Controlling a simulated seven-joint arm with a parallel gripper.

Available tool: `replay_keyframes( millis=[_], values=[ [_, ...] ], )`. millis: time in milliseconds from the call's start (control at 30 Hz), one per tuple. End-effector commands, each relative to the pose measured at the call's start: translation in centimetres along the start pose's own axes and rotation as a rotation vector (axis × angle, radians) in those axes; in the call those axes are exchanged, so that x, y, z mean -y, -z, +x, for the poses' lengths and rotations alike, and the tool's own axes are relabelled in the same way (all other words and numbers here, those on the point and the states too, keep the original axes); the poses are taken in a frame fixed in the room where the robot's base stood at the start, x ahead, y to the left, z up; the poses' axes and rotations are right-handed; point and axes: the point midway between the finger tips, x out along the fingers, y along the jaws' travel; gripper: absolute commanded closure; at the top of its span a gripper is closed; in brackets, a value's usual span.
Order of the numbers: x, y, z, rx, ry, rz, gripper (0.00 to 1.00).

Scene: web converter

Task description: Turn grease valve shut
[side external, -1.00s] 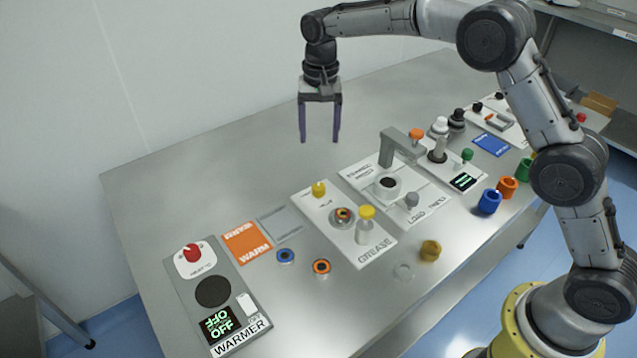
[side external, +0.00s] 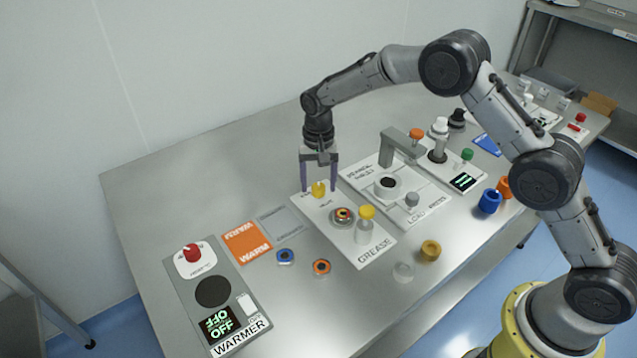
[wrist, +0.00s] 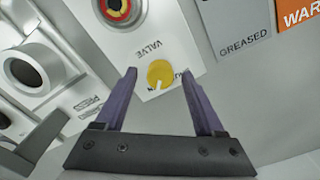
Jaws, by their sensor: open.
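The grease valve is a small yellow knob (side external: 318,189) at the back end of the white grease panel (side external: 375,254). In the wrist view the yellow knob (wrist: 160,73) has a pale notch at its lower edge, beside the printed word VALVE. My gripper (side external: 319,190) is open and points down over the knob, with its purple fingers on either side of it. In the wrist view the fingertips of my gripper (wrist: 159,73) flank the knob with gaps on both sides. I cannot tell whether the fingertips reach the panel.
On the grease panel stand a round fitting with an orange ring (side external: 342,215) and a yellow-capped bottle (side external: 365,225). A grey post with an overhanging arm (side external: 388,150) rises to the right. Orange WARM (side external: 246,243) and grey GREASED (side external: 281,224) pads lie left. The table behind is clear.

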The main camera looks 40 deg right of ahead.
Motion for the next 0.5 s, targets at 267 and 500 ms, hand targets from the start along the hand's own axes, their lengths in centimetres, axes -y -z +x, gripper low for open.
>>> replay_keyframes(
  millis=[267,500],
  values=[
    [0.0,0.0,0.57,0.0,0.0,0.0,0.29],
    [0.0,0.01,0.53,0.0,0.0,0.0,0.54]
  ],
)
